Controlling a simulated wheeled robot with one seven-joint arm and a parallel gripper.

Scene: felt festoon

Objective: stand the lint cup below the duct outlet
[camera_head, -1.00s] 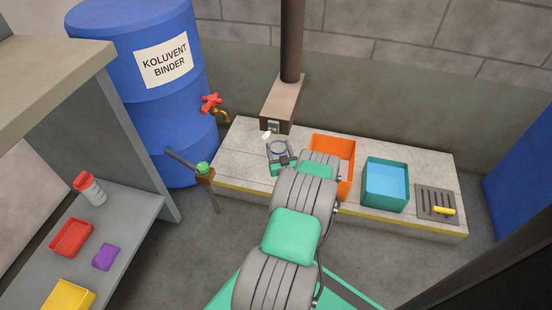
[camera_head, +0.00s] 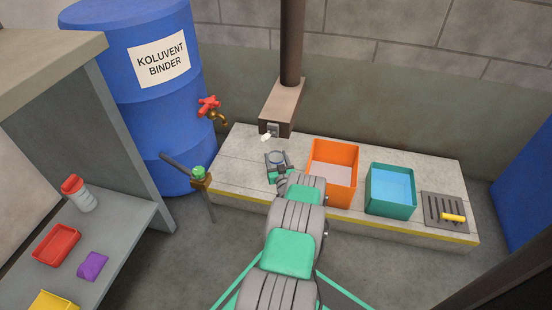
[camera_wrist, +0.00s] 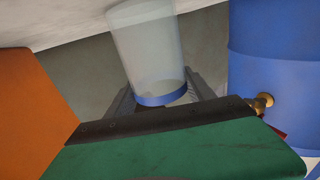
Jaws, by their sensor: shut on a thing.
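The lint cup is a clear cup with a blue band; it shows small in the head view (camera_head: 277,156) and large in the wrist view (camera_wrist: 147,45). My gripper (camera_head: 277,163) is shut on it, with one grey finger on each side near the blue band in the wrist view (camera_wrist: 163,100). The duct outlet (camera_head: 273,130) is at the front of the brown box under the dark vertical pipe. In the head view the cup is just in front of and below the outlet, over the pale ledge. I cannot tell whether the cup touches the ledge.
An orange bin (camera_head: 334,190), a teal bin (camera_head: 390,207) with blue inside, and a grate (camera_head: 441,212) with a yellow handle line the ledge (camera_head: 240,160) to the right. A blue drum (camera_head: 130,90) with a red-handled tap stands left. A grey shelf (camera_head: 120,238) is nearer left.

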